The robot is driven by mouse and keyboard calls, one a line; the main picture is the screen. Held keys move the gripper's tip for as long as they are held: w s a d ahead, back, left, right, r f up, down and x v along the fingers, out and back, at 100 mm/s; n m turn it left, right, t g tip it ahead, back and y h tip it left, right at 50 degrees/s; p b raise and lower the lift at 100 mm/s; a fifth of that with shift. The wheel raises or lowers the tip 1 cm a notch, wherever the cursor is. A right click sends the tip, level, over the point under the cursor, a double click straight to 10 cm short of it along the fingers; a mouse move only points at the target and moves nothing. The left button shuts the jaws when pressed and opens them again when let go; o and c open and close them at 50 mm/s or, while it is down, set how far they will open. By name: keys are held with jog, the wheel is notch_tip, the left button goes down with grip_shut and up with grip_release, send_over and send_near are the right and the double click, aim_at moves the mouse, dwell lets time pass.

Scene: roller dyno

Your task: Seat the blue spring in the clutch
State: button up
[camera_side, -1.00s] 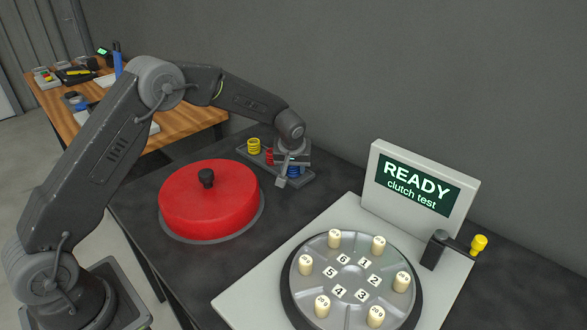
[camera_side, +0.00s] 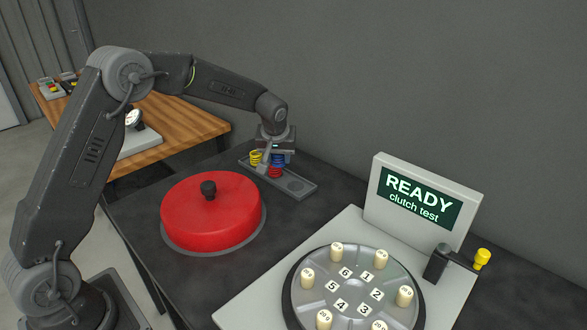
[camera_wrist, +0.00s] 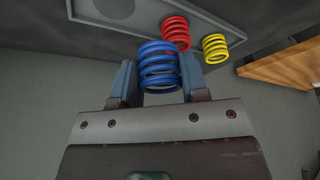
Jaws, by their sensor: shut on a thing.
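My gripper (camera_wrist: 158,80) is shut on the blue spring (camera_wrist: 158,66), which stands between its two fingers in the wrist view. In the side view the gripper (camera_side: 272,156) holds the blue spring (camera_side: 279,160) above the spring tray (camera_side: 312,190). The red spring (camera_side: 275,172) and the yellow spring (camera_side: 256,158) stand in the tray; the gripper partly covers this area. The clutch (camera_side: 322,270) is a round grey disc at lower right, with numbers 1 to 6 and several cream rollers around it. Its front edge is cut off by the picture.
A READY screen (camera_side: 418,198) stands behind the clutch, with a yellow-knobbed lever (camera_side: 482,258) at right. A wooden bench (camera_side: 185,128) is at back left.

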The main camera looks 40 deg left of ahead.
jog(key=s+a+r, duration=0.3)
jog(key=a+r, duration=0.1)
jog(key=a, duration=0.1)
jog(key=m+h, duration=0.4)
jog(key=m, duration=0.8)
send_over(359, 291)
jog(key=s, duration=0.1)
jog(key=shift+t, duration=0.3)
jog(key=shift+s+a+f, duration=0.1)
jog(key=shift+a+f, duration=0.05)
jog(key=shift+f, duration=1.2)
jog(key=shift+s+a+f, duration=0.1)
jog(key=shift+f, duration=1.25)
jog(key=shift+f, duration=0.5)
jog(key=shift+r, duration=0.45)
jog(key=shift+f, duration=0.55)
